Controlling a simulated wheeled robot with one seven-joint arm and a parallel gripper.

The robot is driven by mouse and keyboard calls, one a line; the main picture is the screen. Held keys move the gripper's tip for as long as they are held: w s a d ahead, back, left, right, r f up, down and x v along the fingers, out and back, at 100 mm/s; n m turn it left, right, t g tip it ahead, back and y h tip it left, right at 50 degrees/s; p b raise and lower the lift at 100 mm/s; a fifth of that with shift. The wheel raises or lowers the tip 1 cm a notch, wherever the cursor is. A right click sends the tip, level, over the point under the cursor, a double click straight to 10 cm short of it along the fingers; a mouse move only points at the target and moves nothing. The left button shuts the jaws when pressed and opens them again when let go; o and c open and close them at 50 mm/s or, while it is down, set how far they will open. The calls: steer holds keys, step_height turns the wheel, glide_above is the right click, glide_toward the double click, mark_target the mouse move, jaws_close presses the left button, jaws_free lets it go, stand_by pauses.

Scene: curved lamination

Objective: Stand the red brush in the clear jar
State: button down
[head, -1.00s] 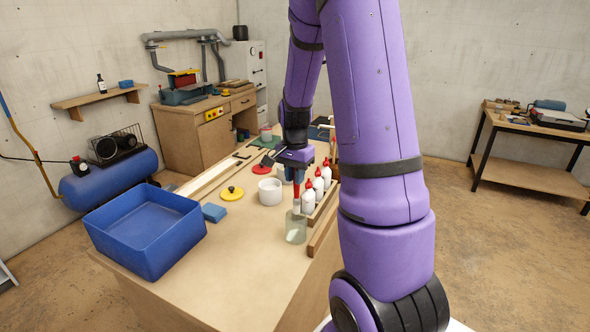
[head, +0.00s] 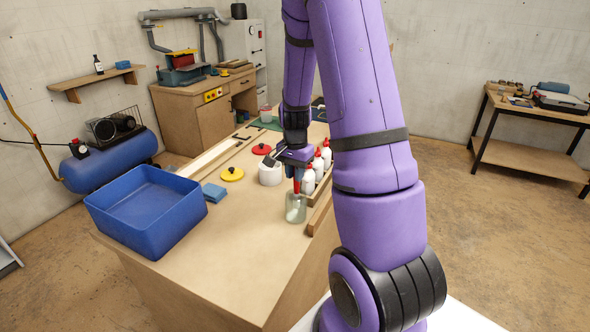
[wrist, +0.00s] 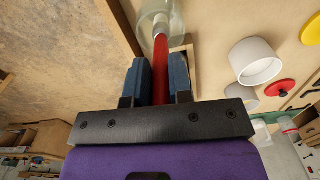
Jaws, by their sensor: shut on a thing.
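The red brush (head: 297,186) hangs nearly upright from my gripper (head: 297,168), head down. My gripper is shut on its red handle, which shows between the two blue fingers (wrist: 160,78) in the wrist view. The clear jar (head: 296,212) stands on the workbench directly below. The brush's lower end appears to be inside the jar mouth; whether it touches the bottom I cannot tell. The wrist view shows the brush's pale lower part (wrist: 161,27) within the round outline of the jar (wrist: 150,12).
A white cup (head: 269,174), a yellow lid (head: 232,174), a blue block (head: 214,192) and a blue bin (head: 118,231) lie to the left. The bench front (head: 240,260) is clear.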

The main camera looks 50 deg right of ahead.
steer(key=c, duration=0.9)
jaws_free()
steer(key=shift+c, duration=0.2)
step_height(320, 180, up, 11)
steer(key=shift+f, duration=0.15)
stand_by(0.4)
